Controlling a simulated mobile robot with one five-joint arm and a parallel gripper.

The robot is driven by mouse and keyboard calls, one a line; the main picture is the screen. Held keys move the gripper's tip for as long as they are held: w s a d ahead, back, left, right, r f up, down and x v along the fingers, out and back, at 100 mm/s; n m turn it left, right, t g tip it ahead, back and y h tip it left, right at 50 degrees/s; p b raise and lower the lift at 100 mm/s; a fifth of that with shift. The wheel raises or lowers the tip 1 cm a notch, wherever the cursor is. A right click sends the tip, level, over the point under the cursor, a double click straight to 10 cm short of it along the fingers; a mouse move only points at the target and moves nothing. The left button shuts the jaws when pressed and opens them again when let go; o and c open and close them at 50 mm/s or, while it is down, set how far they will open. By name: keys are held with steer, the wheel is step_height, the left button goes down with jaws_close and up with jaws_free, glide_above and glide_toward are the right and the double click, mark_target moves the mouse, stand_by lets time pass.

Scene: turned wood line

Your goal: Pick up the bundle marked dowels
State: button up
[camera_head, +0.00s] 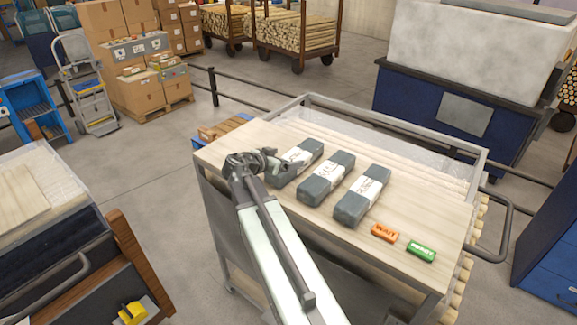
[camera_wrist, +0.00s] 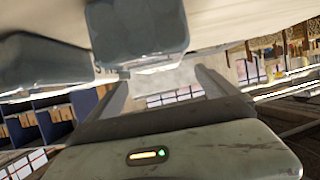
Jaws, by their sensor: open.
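Three dark grey wrapped bundles with white label bands lie side by side on the cart's wooden top: a left one (camera_head: 283,176), a middle one (camera_head: 312,190) and a right one (camera_head: 349,210). The lettering is too small to tell which says dowels. My gripper (camera_head: 276,161) is at the left bundle and covers part of it. In the wrist view my gripper (camera_wrist: 162,76) has its two fingers apart with nothing clearly between them. One bundle (camera_wrist: 135,35) shows just beyond the fingers, and another (camera_wrist: 40,62) is at the left.
An orange WAIT block (camera_head: 384,233) and a green block (camera_head: 421,251) lie at the right of the cart top (camera_head: 440,212). A clear panel and metal rail (camera_head: 400,125) border its far side. Bare wood lies around the bundles.

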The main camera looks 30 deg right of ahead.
mark_target(294, 157)
steer(key=shift+d+f, duration=0.1)
steer(key=shift+d, duration=0.1)
steer(key=shift+b+x, duration=0.5)
steer(key=shift+x, duration=0.6)
steer(key=b+x, duration=0.1)
steer(key=x, duration=0.1)
steer(key=b+x, duration=0.1)
steer(key=x, duration=0.1)
steer(key=shift+f, duration=0.5)
steer(key=shift+w+d, duration=0.15)
steer(key=shift+d, duration=0.15)
steer(key=shift+r, duration=0.1)
jaws_close()
